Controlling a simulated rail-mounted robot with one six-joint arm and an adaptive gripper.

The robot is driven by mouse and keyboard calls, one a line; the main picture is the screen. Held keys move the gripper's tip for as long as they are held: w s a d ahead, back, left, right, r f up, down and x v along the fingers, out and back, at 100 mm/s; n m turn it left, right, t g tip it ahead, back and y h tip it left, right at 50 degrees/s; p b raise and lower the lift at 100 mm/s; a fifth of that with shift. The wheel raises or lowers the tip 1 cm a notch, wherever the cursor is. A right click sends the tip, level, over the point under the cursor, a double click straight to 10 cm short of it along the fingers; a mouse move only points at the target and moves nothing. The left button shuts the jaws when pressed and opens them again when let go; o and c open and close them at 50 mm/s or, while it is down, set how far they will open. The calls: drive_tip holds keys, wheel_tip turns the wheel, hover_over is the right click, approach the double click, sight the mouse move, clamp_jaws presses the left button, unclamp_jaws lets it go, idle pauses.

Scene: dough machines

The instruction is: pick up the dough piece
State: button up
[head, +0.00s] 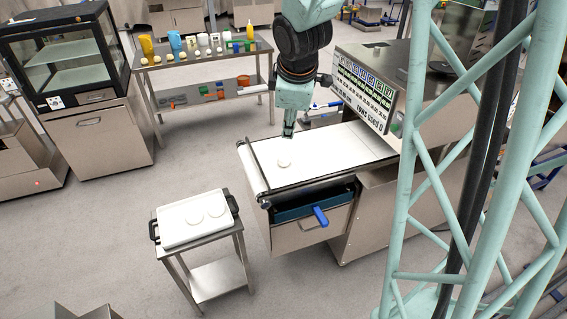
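A small round pale dough piece (284,163) lies on the white conveyor belt (330,150) of the dough machine, near its front end. My gripper (288,134) points down above the belt, a little behind the dough piece in the picture. It looks apart from the dough. Its fingers are too small to show whether they are open or shut. Two more round dough pieces, a left one (194,216) and a right one (217,208), lie on a white tray (180,240) on a small steel table.
The machine's control panel (364,89) stands right of my arm. Behind is a steel table (204,67) with bottles and cups, beside a glass cabinet (64,62). Floor is clear between them.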

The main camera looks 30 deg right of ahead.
drive_tip(key=w+d+f+n, duration=0.2)
drive_tip(key=w+f, duration=0.2)
drive_tip(key=f, duration=0.3)
drive_tip(key=w+d+f+n, duration=0.2)
drive_tip(key=w+f, duration=0.1)
drive_tip(key=f, duration=0.4)
drive_tip(key=shift+w+y+b, duration=0.3)
drive_tip(key=shift+w+b, duration=0.05)
drive_tip(key=shift+d, duration=0.1)
drive_tip(key=b, duration=0.3)
hover_over(283, 158)
drive_tip(key=s, duration=0.3)
drive_tip(key=shift+f, duration=3.25)
drive_tip(key=shift+w+a+f, duration=0.2)
drive_tip(key=shift+w+f, duration=0.2)
drive_tip(key=shift+f, duration=0.2)
drive_tip(key=shift+f, duration=0.15)
drive_tip(key=shift+b+x, duration=0.75)
drive_tip(key=shift+x, duration=1.75)
drive_tip(key=shift+w, duration=0.1)
drive_tip(key=shift+c, duration=0.2)
drive_tip(key=c, duration=0.5)
